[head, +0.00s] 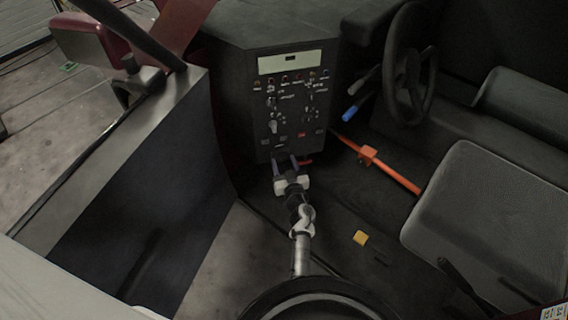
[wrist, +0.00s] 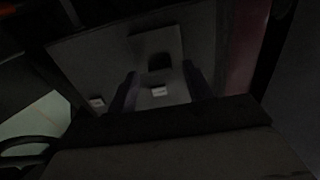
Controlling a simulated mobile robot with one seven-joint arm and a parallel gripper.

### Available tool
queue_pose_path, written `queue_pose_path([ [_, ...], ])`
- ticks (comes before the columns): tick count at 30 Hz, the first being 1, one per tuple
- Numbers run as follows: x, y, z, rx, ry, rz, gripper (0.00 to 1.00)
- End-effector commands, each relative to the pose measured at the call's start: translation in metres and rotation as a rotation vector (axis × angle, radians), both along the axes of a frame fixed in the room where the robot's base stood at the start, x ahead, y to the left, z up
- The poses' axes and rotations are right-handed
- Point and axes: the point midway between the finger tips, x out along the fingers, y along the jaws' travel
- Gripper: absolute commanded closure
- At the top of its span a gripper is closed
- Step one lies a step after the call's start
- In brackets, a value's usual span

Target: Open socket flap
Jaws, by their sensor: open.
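My gripper (head: 286,162) is open at the lower end of the dark control panel (head: 262,112) in the head view. Its two fingers point up toward the panel's lower edge.
The panel carries several switches and a pale display strip (head: 290,61). An orange bar (head: 391,172) lies to the right, by a grey seat (head: 475,195) and a steering wheel (head: 409,65). A dark box wall (head: 140,205) stands left. A small yellow block (head: 360,238) is on the floor.

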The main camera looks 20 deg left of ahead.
Motion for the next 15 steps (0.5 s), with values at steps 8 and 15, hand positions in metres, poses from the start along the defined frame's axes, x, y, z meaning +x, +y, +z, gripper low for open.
queue_pose_path([
  [8, 0.0057, 0.0039, 0.0002, 0.0, 0.0, -0.001, 0.49],
  [15, 0.0053, 0.0037, 0.0001, 0.0, 0.0, -0.001, 0.65],
])
